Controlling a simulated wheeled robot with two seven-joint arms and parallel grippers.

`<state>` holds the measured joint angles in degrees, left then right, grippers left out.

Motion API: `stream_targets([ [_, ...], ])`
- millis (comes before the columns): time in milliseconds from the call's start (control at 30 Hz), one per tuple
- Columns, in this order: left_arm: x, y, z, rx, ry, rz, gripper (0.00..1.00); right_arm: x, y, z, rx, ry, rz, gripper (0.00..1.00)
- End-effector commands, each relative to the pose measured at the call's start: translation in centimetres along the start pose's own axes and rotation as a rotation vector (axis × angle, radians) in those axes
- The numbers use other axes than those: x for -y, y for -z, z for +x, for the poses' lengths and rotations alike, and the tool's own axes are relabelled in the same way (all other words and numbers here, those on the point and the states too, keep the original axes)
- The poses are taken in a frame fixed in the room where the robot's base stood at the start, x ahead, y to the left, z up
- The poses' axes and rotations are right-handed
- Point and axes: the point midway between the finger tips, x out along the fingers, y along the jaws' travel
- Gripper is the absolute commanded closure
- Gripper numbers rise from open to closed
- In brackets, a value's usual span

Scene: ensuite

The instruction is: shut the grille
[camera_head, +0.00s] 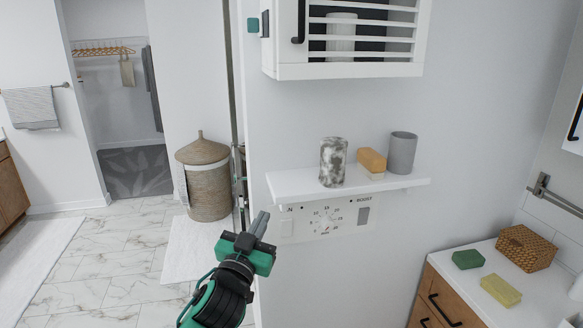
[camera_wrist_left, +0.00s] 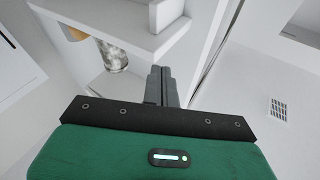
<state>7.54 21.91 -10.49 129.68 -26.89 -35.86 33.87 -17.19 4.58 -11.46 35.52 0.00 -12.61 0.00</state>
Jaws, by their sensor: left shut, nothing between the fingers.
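The grille (camera_head: 365,40) is the white slatted front of a wall cabinet at the top of the head view, cut off by the picture's upper edge. It has a black handle (camera_head: 300,22) at its left side. A pale cylinder (camera_head: 341,35) shows behind the slats. I cannot tell how far the grille stands open. My left gripper (camera_head: 260,223) is low and left of the cabinet, in front of the wall's corner, apart from the grille. Its fingers are together and empty, as the left wrist view (camera_wrist_left: 161,85) also shows. My right gripper is out of view.
A white wall shelf (camera_head: 290,188) below the cabinet holds a marbled cup (camera_head: 333,162), an orange-tan block (camera_head: 372,161) and a grey cup (camera_head: 401,152). A dial panel (camera_head: 328,220) sits under it. A counter with a basket (camera_head: 526,248) stands right.

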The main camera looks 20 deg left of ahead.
Motion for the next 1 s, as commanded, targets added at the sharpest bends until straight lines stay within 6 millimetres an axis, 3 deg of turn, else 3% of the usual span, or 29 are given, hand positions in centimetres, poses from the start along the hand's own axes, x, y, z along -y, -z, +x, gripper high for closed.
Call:
stream_targets([
  [33, 0.2, 3.3, 1.4, -0.109, -0.017, 0.012, 1.00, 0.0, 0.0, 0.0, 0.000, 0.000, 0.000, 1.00],
  [200, -0.1, 12.8, 4.0, -0.430, -0.117, 0.055, 1.00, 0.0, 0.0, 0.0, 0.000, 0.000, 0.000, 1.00],
  [500, -1.8, 26.7, 4.2, -0.861, -0.387, 0.241, 1.00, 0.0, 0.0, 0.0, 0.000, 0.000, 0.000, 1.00],
  [700, -2.7, 32.9, 3.2, -1.011, -0.593, 0.442, 1.00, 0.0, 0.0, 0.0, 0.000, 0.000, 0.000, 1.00],
  [1000, -1.4, 38.8, 2.2, -0.982, -0.847, 0.814, 1.00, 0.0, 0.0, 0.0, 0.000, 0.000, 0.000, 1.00],
])
